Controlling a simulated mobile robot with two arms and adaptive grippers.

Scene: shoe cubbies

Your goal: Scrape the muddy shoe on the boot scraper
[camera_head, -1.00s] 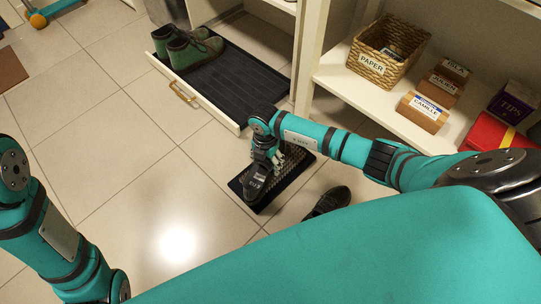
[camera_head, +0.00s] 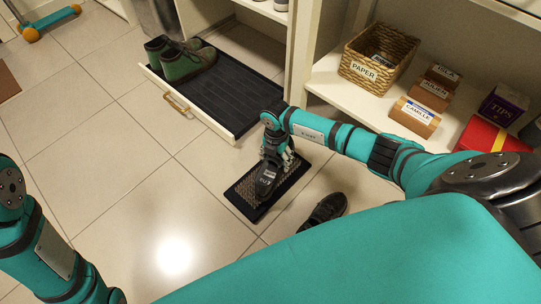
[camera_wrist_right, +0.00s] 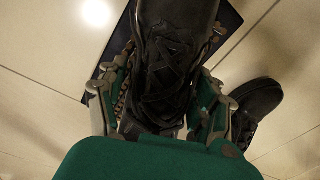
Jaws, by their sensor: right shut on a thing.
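A black laced shoe (camera_wrist_right: 168,70) is held in my right gripper (camera_head: 275,164), which is shut on it. In the head view this shoe (camera_head: 266,182) is over the boot scraper (camera_head: 245,206), a dark rectangular mat with a bristly top on the tiled floor. I cannot tell whether the sole touches the bristles. A second black shoe (camera_head: 325,209) lies on the floor to the right of the scraper; it also shows in the right wrist view (camera_wrist_right: 254,106). Mud is not clear on either shoe. My left gripper is out of view; only my left arm shows.
A pulled-out tray drawer (camera_head: 232,97) with green boots (camera_head: 187,62) stands behind the scraper.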

